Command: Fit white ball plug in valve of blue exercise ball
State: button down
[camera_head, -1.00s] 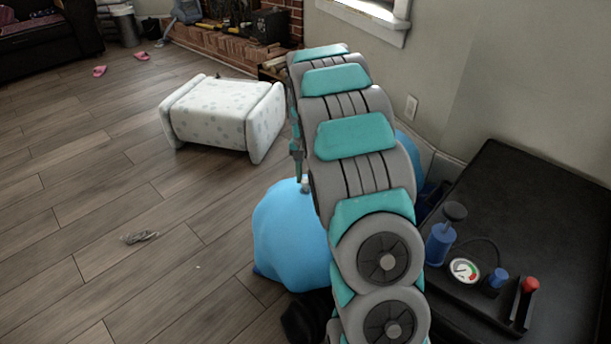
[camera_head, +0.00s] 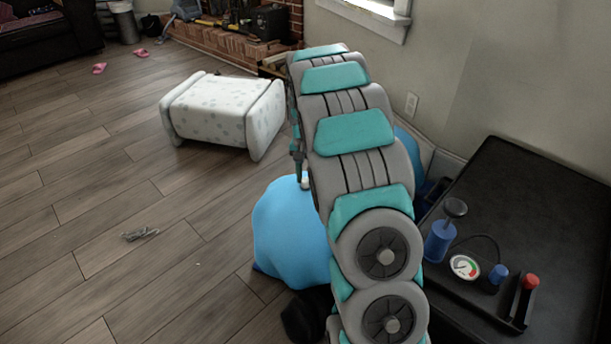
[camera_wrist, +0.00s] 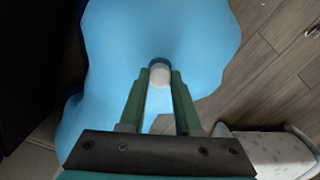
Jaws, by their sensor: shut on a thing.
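The blue exercise ball (camera_head: 287,235) rests on the floor, partly hidden behind my arm, and looks soft and misshapen. In the wrist view the ball (camera_wrist: 115,45) fills the middle. My gripper (camera_wrist: 160,80) is shut on the white plug (camera_wrist: 160,74), whose round end shows between the green fingertips. The plug is over the ball's surface; I cannot tell whether it touches or sits in the valve. The valve itself is hidden. In the head view a small pale bit of the plug (camera_head: 305,182) shows at the ball's top, beside my arm.
A black table (camera_head: 500,190) at the right carries a blue pump (camera_head: 440,243), a gauge (camera_head: 464,267) and a red-topped item (camera_head: 529,283). A white spotted footstool (camera_head: 222,110) stands behind the ball. A small grey item (camera_head: 140,234) lies on the open wooden floor at left.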

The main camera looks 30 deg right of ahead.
jog(key=shift+f, duration=0.4)
jog(key=c, duration=0.5)
grip_release()
jog(key=shift+r, duration=0.1)
